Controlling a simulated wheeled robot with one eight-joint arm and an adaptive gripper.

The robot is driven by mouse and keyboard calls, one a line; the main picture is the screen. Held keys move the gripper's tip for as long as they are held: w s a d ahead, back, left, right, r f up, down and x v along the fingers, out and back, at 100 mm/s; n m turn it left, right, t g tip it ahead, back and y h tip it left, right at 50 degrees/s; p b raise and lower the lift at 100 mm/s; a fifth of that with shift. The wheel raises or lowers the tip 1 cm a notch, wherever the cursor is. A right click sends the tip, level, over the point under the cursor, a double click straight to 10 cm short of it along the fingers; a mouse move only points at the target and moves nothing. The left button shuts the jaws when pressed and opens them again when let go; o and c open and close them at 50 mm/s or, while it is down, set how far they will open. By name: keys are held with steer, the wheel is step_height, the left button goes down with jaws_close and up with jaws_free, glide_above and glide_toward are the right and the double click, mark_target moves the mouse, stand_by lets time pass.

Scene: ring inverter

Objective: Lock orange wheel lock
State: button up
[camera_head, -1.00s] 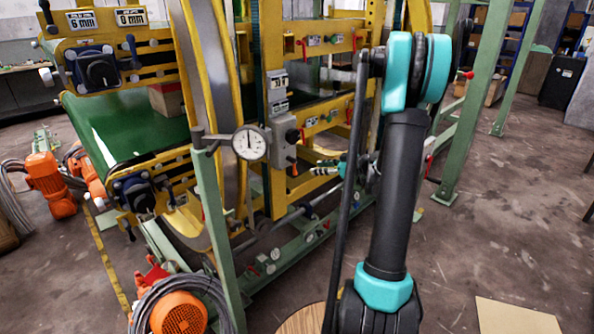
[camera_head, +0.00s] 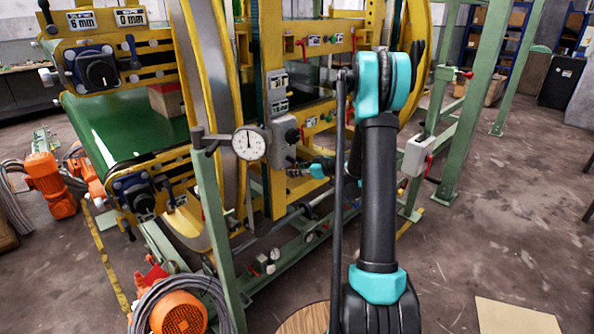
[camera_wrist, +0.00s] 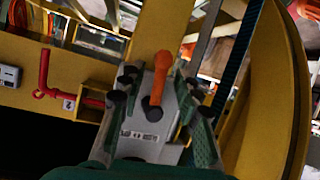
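The orange wheel lock (camera_wrist: 159,76) shows as an orange lever in the middle of the wrist view, its long end pointing up and its round hub on a grey plate (camera_wrist: 146,131) with a small label. My gripper (camera_wrist: 160,84) shows from the bottom of the wrist view. Its two dark-tipped fingers stand apart, left and right of the lever. I cannot tell whether either finger touches it. In the head view my gripper (camera_head: 319,169) is small at the yellow frame, left of my arm, and partly covered. I cannot make out the orange lock there.
The machine's yellow frame (camera_head: 275,60) fills the left and middle. A dial gauge (camera_head: 249,143) stands on a green post. A red pipe handle (camera_wrist: 46,80) is left of the lock and a yellow curved ring (camera_wrist: 278,110) right. Open floor lies right.

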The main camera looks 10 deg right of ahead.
steer(key=shift+c, duration=0.2)
jaws_close()
steer(key=shift+s+a+m+g+y, duration=0.2)
steer(key=shift+m+g+y, duration=0.1)
steer(key=shift+m+y, duration=0.15)
steer(key=shift+o, duration=0.2)
jaws_free()
